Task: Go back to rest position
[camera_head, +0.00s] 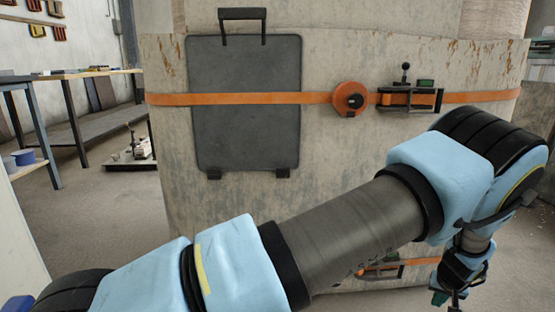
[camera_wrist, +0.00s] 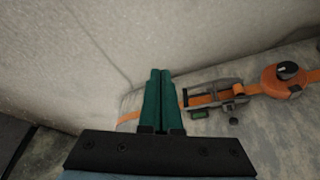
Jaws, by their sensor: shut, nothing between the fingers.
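My gripper (camera_wrist: 160,76) shows in the wrist view as two green fingers side by side, closed together with nothing between them. In the head view my arm reaches across the front from lower left to right, and its end hangs down at the lower right edge, where the gripper is only partly visible. Behind it stands a large pale, worn block (camera_head: 330,170) with an orange strap (camera_head: 240,99) around it. In the wrist view the fingers are in front of part of this strap (camera_wrist: 207,99); I cannot tell the distance.
The block carries a dark panel (camera_head: 245,120), an orange round knob (camera_head: 350,98) and a metal ratchet buckle (camera_head: 411,97). A workbench (camera_head: 75,74) stands at the left. Blue and white rolls (camera_head: 24,157) sit on a shelf there. Open floor (camera_head: 100,210) lies left of the block.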

